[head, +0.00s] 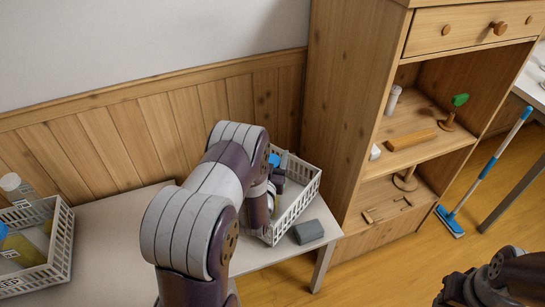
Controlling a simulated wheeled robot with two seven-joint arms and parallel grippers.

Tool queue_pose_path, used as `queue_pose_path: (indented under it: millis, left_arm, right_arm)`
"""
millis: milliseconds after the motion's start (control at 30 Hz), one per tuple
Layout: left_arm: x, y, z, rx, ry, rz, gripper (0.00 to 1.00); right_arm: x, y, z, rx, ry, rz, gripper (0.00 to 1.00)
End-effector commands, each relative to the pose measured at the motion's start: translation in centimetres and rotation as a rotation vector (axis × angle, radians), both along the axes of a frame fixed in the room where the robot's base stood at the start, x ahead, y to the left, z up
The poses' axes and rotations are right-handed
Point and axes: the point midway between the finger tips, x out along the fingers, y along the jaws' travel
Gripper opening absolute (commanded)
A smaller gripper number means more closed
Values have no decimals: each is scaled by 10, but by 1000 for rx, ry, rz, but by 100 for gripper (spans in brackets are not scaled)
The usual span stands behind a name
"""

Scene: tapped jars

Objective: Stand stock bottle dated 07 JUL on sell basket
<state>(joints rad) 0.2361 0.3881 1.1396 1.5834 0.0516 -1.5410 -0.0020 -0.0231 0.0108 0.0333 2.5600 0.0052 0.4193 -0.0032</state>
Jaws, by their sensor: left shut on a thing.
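My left gripper (274,181) is shut on a bottle with a blue cap (274,160), inside or just above the white basket (300,207) at the right end of the table. My arm and fingers hide most of the bottle, and I cannot tell whether its base touches the basket floor. No date can be read. Another white basket (62,240) at the left edge holds a clear bottle with a white cap (11,182) and a bottle with yellow contents (20,248). My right gripper (470,290) is low at the right, dark and partly cut off; its jaws are unclear.
A grey block (308,232) lies on the pale table (120,225) by the right basket. A wooden cabinet (350,110) with small items on its shelves stands close on the right. A blue mop (490,170) leans beyond it. The table between the baskets is partly covered by my arm.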

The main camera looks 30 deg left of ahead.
Motion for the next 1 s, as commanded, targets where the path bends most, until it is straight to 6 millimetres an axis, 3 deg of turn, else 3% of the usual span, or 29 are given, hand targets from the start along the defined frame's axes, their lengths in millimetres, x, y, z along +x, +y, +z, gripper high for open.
queue_pose_path:
  millis: [367, 400, 467, 1000]
  left_arm:
    - [1, 0, 0, 1, -4, 0, 0]
    - [1, 0, 0, 1, -4, 0, 70]
    - [0, 0, -1, 1, -3, 0, 90]
    - [0, 0, -2, 0, 1, 0, 91]
  right_arm:
    - [0, 0, -2, 0, 0, 0, 36]
    - [0, 0, -2, 0, 0, 0, 36]
    - [0, 0, -2, 0, 0, 0, 36]
    - [0, 0, -2, 0, 0, 0, 36]
